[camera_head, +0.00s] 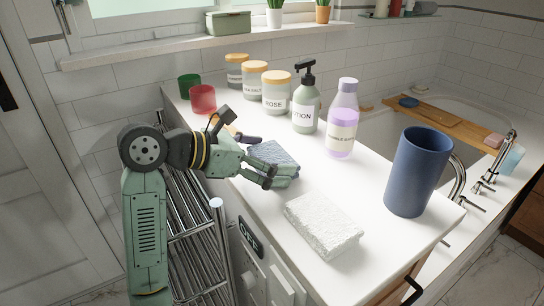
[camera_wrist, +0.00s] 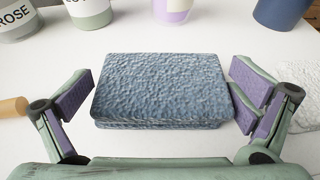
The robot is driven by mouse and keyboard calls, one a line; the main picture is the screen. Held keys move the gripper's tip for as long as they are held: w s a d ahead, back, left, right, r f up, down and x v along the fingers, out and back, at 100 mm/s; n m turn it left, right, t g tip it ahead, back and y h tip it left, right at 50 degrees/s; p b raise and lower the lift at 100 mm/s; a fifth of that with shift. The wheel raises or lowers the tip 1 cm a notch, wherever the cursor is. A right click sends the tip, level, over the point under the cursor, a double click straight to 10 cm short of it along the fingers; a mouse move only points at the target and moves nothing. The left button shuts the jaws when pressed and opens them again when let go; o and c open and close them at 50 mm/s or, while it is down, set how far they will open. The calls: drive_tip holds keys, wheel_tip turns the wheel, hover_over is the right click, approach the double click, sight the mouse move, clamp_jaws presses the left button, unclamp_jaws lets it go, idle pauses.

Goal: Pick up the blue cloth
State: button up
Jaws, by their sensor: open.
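The blue cloth (camera_head: 274,152) is a folded, textured blue-grey pad lying flat on the white countertop. In the wrist view the blue cloth (camera_wrist: 162,88) fills the middle, between the two purple-padded fingers. My gripper (camera_head: 272,178) is at the cloth's near side in the head view, low over the counter. In the wrist view my gripper (camera_wrist: 160,102) is open, with one finger to the left and one to the right of the cloth. The right finger looks very close to the cloth's edge; contact cannot be told. My fingers partly hide the cloth in the head view.
A white textured cloth (camera_head: 323,225) lies nearer on the countertop (camera_head: 255,212). A blue cup (camera_head: 417,172) stands right. A lotion bottle (camera_head: 306,105), a purple bottle (camera_head: 342,125) and labelled jars (camera_head: 276,93) stand behind. Red (camera_head: 203,99) and green (camera_head: 189,86) cups stand at the far left.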

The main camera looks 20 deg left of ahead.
drive_tip(key=shift+w+d+f, duration=0.1)
drive_tip(key=shift+w, duration=0.05)
drive_tip(key=shift+c, duration=0.6)
drive_tip(key=c, duration=0.7)
drive_tip(key=shift+c, duration=0.2)
